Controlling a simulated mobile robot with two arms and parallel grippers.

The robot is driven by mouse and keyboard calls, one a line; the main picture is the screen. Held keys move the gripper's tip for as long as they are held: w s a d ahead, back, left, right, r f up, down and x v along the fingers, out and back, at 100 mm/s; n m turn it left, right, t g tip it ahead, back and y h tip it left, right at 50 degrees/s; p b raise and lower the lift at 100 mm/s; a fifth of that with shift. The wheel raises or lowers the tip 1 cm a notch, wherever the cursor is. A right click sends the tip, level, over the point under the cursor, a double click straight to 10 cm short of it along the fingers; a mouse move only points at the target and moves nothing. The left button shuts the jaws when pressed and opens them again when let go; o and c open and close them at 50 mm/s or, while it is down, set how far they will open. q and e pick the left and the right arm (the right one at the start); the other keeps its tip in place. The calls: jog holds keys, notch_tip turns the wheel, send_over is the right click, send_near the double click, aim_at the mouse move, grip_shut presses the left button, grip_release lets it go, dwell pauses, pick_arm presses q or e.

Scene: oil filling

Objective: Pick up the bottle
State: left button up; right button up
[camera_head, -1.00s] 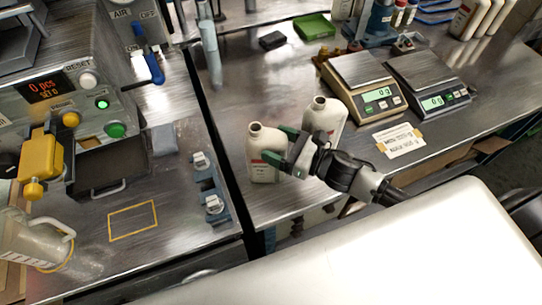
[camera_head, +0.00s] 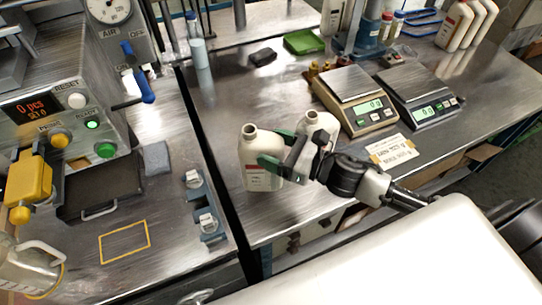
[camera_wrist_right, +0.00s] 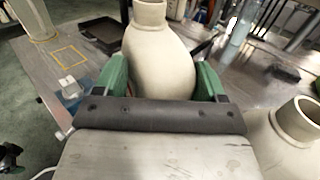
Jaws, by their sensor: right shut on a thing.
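A cream bottle (camera_head: 261,176) with an open neck and a small label with red marks is upright near the front left corner of the right-hand metal table. My right gripper (camera_head: 276,160) reaches it from the right, its green fingers shut on the bottle's sides. In the right wrist view the held bottle (camera_wrist_right: 160,58) stands between the two green fingers of the gripper (camera_wrist_right: 162,85). I cannot tell whether its base touches the table. A second similar open bottle (camera_head: 319,123) stands just behind to the right, partly hidden by my gripper. My left gripper is not in view.
Two scales (camera_head: 358,105) (camera_head: 421,100) stand to the right, with a paper label (camera_head: 392,151) in front. A green tray (camera_head: 303,42) and a dark block (camera_head: 262,57) lie behind. A gap separates the left-hand bench, which holds a control machine (camera_head: 70,110). The middle of the table is clear.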

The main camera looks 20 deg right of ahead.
jog(key=s+d+r+b, duration=0.1)
jog(key=s+d+r, duration=0.5)
jog(key=s+d, duration=0.1)
jog(key=shift+s+r+b, duration=0.15)
jog(key=shift+s+b, duration=0.2)
jog(key=shift+s, duration=0.35)
